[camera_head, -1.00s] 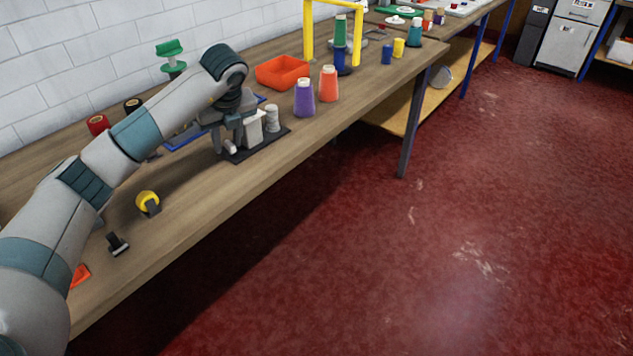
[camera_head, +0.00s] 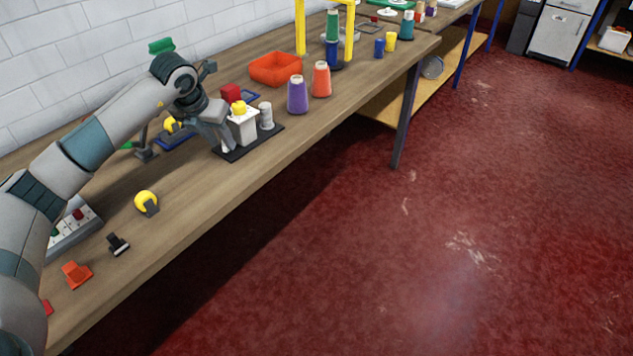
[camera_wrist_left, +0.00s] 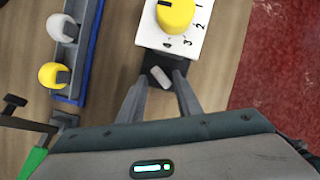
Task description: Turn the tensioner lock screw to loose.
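The tensioner is a white block (camera_head: 243,127) with a yellow dial (camera_head: 239,107) on a black base (camera_head: 262,143). In the left wrist view the dial (camera_wrist_left: 176,12) and the numbers on the white face (camera_wrist_left: 190,42) show at the top. A small pale lever-like piece, which looks like the lock screw (camera_wrist_left: 160,77), lies on the dark base below the face. My left gripper (camera_wrist_left: 161,80) is open, with one finger on each side of this piece. I cannot tell whether they touch it. In the head view the left gripper (camera_head: 222,137) is beside the block. My right gripper is not in view.
A grey spool (camera_head: 266,115) stands on the base. A blue tray (camera_wrist_left: 90,50) with a white and a yellow knob lies left of the tensioner. Purple (camera_head: 297,95) and orange (camera_head: 321,79) cones and a red bin (camera_head: 276,68) stand behind. The table's front edge is close.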

